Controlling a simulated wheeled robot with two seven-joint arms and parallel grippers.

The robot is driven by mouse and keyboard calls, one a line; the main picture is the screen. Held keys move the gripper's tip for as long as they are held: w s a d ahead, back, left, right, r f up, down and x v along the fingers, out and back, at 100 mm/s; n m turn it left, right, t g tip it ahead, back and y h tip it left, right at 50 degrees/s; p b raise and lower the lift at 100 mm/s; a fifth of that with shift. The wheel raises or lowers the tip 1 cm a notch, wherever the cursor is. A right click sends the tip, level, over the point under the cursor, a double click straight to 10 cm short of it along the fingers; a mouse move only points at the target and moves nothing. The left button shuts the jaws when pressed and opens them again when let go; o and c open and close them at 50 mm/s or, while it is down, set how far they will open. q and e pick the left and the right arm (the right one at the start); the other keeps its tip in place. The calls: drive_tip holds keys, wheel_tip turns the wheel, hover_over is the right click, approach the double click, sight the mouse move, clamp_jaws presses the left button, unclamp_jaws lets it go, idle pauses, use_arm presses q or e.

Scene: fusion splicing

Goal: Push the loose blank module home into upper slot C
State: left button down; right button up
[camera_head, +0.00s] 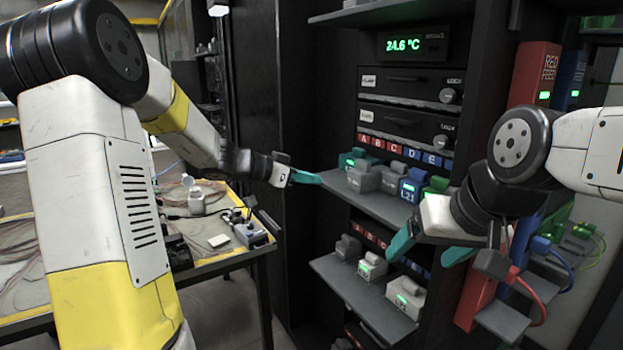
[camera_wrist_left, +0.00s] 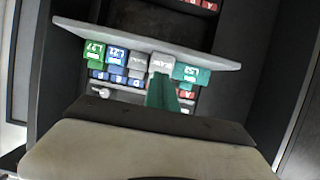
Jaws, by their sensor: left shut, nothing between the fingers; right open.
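Two grey modules stand on the upper shelf (camera_head: 385,201): a left one (camera_head: 363,181) and a right one (camera_head: 394,178). In the left wrist view, the grey module (camera_wrist_left: 161,65) beside the teal one sits a little out of line with its neighbours; I cannot tell which slot it belongs to. My left gripper (camera_head: 307,178) is shut and empty, its teal tip left of the modules with a visible gap. In the left wrist view its fingers (camera_wrist_left: 164,90) overlap the lower part of that module. My right gripper (camera_head: 431,249) is open and empty before the lower shelf.
A teal module (camera_head: 353,158), a blue one (camera_head: 411,189) and a green one (camera_head: 437,185) share the upper shelf. The lower shelf (camera_head: 345,283) holds several grey modules. Red (camera_head: 530,75) and blue uprights with cables stand right. A cluttered bench (camera_head: 215,262) is left.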

use_arm(q)
approach(353, 182)
drive_tip(key=shift+w+d+f, duration=0.55)
drive_tip(key=shift+d+f, duration=0.5)
drive_tip(key=shift+d, duration=0.05)
drive_tip(key=shift+w+d, duration=1.1)
drive_tip(key=shift+d, duration=0.35)
drive_tip(key=shift+w+d, duration=1.1)
drive_tip(key=shift+d, duration=0.35)
drive_tip(key=shift+w+d, duration=1.1)
drive_tip(key=shift+d, duration=0.4)
drive_tip(key=shift+s+a, duration=0.8)
drive_tip(key=shift+a, duration=0.3)
drive_tip(key=shift+s+a, duration=0.8)
drive_tip(key=shift+a, duration=0.3)
drive_tip(key=shift+s+a, duration=0.8)
drive_tip(key=shift+a, duration=0.25)
